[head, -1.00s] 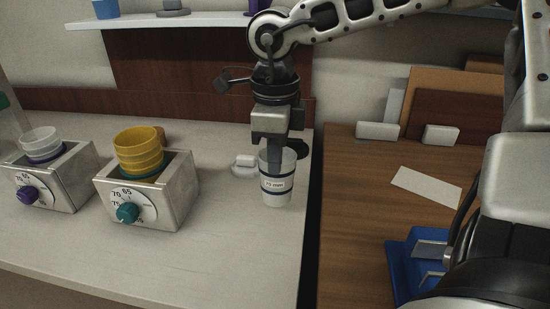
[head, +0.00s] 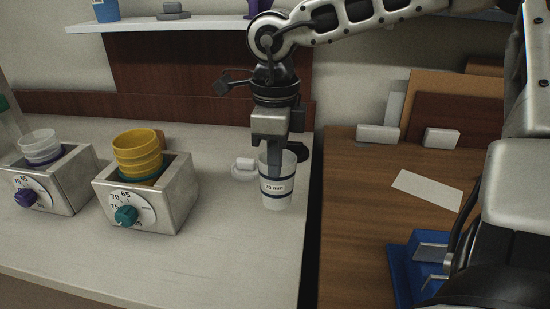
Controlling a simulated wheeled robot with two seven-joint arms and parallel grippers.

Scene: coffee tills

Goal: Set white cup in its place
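A white cup (head: 278,191) with dark blue bands and a printed size label stands upright on the pale counter near its right edge. My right gripper (head: 284,160) points down at the cup from above. One finger reaches into the cup's mouth; a dark part shows just right of the rim. Whether the fingers press on the cup wall is not clear. A metal holder with a purple dial (head: 26,196) has whitish cups (head: 41,146) in it. Another metal holder with a teal dial (head: 126,215) has stacked yellow cups (head: 137,152). My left gripper is not in view.
A small white object (head: 245,166) lies just left of the cup. A dark gap separates the counter from the wooden surface (head: 365,200), which bears a white card (head: 427,189) and a blue tray (head: 402,272). The counter's front middle is clear.

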